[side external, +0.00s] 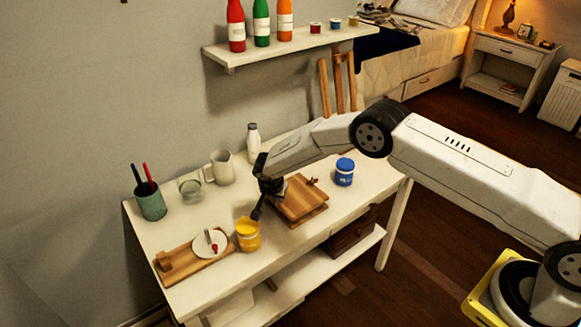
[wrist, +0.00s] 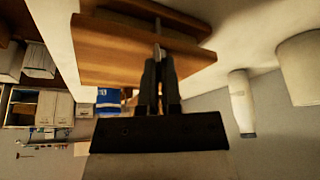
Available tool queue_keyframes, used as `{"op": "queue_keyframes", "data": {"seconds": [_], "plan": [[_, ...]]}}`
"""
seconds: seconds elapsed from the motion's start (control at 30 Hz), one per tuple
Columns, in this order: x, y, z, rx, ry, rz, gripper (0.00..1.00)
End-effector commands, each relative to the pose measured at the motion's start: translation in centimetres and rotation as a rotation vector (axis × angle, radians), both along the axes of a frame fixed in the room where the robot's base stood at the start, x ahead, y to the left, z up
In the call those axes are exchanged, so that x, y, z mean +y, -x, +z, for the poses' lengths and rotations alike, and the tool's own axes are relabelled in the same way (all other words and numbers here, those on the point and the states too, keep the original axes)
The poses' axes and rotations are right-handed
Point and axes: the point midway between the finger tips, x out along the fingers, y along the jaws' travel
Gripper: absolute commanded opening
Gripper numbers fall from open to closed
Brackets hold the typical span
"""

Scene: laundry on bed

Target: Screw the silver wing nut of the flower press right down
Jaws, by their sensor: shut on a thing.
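The flower press (side external: 301,203) is a stack of wooden boards near the middle of the white table. In the wrist view its boards (wrist: 110,55) fill the upper middle. My gripper (wrist: 159,58) has its two dark fingers close together, shut on the silver wing nut (wrist: 157,47) at the edge of the press. A thin grey bolt (wrist: 157,24) shows beyond the fingertips. In the side view my gripper (side external: 274,188) is at the left corner of the press and hides the wing nut. A small dark fitting (side external: 313,181) stands at the press's far right corner.
A blue jar (side external: 344,172) stands right of the press, a yellow jar (side external: 248,235) at its left front. A wooden board (side external: 178,264) with a white disc (side external: 210,243), a green pen cup (side external: 151,201), a glass (side external: 190,189), a jug (side external: 221,167) and a white bottle (side external: 253,142) also stand there.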

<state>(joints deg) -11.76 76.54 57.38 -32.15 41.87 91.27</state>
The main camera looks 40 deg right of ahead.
Motion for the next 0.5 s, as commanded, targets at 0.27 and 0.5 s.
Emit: {"op": "queue_keyframes", "data": {"seconds": [0.27, 0.5], "plan": [[0.12, -0.2, -0.08, 0.0, -0.001, -0.263, 0.0], [0.14, -0.33, -0.07, 0.0, -0.001, -0.443, 0.0]]}}
